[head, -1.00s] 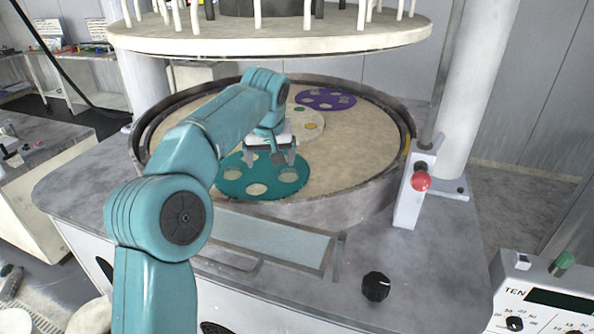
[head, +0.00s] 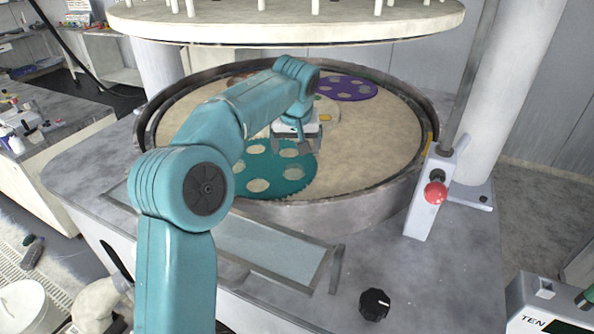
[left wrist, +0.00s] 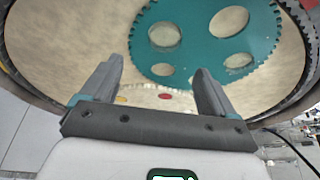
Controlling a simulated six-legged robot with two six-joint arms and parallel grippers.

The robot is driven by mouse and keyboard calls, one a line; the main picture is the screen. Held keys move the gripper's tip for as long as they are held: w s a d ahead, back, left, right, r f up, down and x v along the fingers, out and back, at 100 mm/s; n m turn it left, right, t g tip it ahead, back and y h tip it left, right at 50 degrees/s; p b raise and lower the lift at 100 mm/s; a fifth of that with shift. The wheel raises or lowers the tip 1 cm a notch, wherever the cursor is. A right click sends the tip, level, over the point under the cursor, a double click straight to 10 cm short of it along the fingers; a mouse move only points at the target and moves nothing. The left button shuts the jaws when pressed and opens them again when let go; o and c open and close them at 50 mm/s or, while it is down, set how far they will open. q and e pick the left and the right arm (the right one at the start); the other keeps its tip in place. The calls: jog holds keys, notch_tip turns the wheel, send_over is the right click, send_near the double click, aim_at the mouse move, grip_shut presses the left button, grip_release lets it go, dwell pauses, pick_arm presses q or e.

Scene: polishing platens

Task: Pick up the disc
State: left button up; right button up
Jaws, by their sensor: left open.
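A large teal toothed disc (head: 247,172) with several round holes lies flat on the beige platen (head: 385,150). It also shows in the left wrist view (left wrist: 200,50), beyond my fingertips. Some holes look greyer than others; I cannot tell whether pieces lie in them. My left gripper (head: 297,146) is open and empty above the teal disc's far right edge; its fingers (left wrist: 158,80) are apart in the left wrist view. A pale disc (head: 328,112) with small coloured pieces is mostly hidden behind my gripper. Small red (left wrist: 165,96) and yellow (left wrist: 121,99) pieces show between the fingers.
A purple disc (head: 347,88) lies at the platen's back. A raised metal rim (head: 330,211) surrounds the platen. A pale upper plate (head: 300,25) with pegs hangs above. A red knob (head: 435,193) stands at the right. The platen's right side is clear.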

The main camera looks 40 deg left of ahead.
pick_arm(q)
send_over(294, 171)
jog(key=s+d, duration=0.1)
notch_tip(294, 171, down, 4)
jog(key=shift+d+f, duration=0.1)
jog(key=shift+d, duration=0.05)
jog(key=shift+w+f+p, duration=0.15)
jog(key=shift+f+p, duration=0.15)
jog(key=shift+f, duration=0.35)
jog(key=x, duration=0.1)
jog(key=p+x, duration=0.1)
jog(key=x, duration=0.1)
jog(key=shift+s+a+f, duration=0.3)
jog(key=shift+w+f, duration=0.15)
jog(key=shift+f, duration=0.1)
jog(key=shift+d, duration=0.15)
jog(key=shift+f, duration=0.15)
jog(key=c, duration=1.2)
